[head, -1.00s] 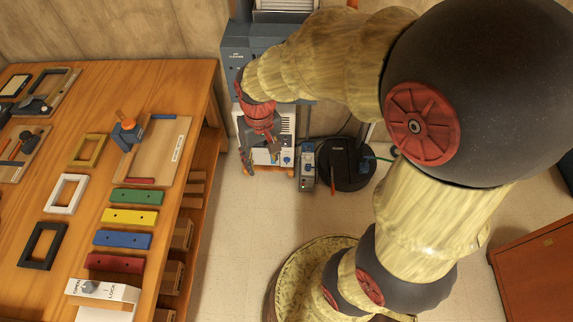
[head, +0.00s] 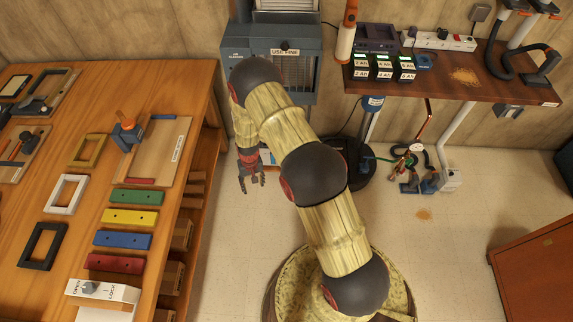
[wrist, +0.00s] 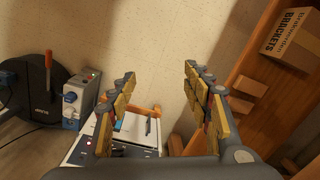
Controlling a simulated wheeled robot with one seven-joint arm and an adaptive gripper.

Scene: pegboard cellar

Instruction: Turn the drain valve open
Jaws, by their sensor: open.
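My gripper (head: 250,185) is open and empty, hanging over the floor to the right of the workbench in the head view. In the wrist view my gripper (wrist: 160,82) has its two fingers wide apart, with bare floor between the tips. I cannot tell for sure which fitting is the drain valve. A white machine with orange corners (wrist: 132,128) stands below the left finger in the wrist view, partly hidden by it. A grey unit with blue knobs (wrist: 72,108) stands beside it.
The wooden workbench (head: 205,100) fills the left, with boards and coloured bars. A black round tank (wrist: 35,85) with an orange lever stands near the machine. A wall shelf (head: 450,84) holds batteries and hoses.

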